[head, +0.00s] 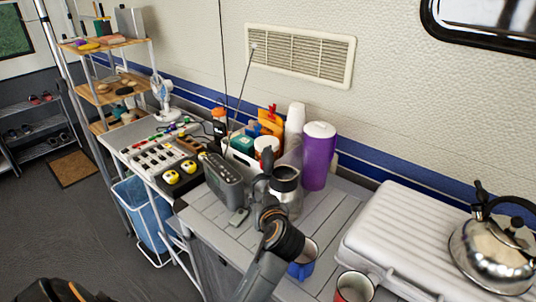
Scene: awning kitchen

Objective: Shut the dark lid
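A steel canister (287,195) with a dark rim (285,173) stands on the slatted grey counter, in front of a purple cylinder. My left arm reaches up from the bottom of the head view, and my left gripper (264,187) is right beside the canister's left side. The gripper is small and dark against the canister, so its fingers and any contact cannot be made out. My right gripper is not in view.
A grey radio (223,180) with an antenna stands left of the canister. The purple cylinder (319,156) is behind it. A ribbed case (405,235) and a kettle (492,252) fill the right.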

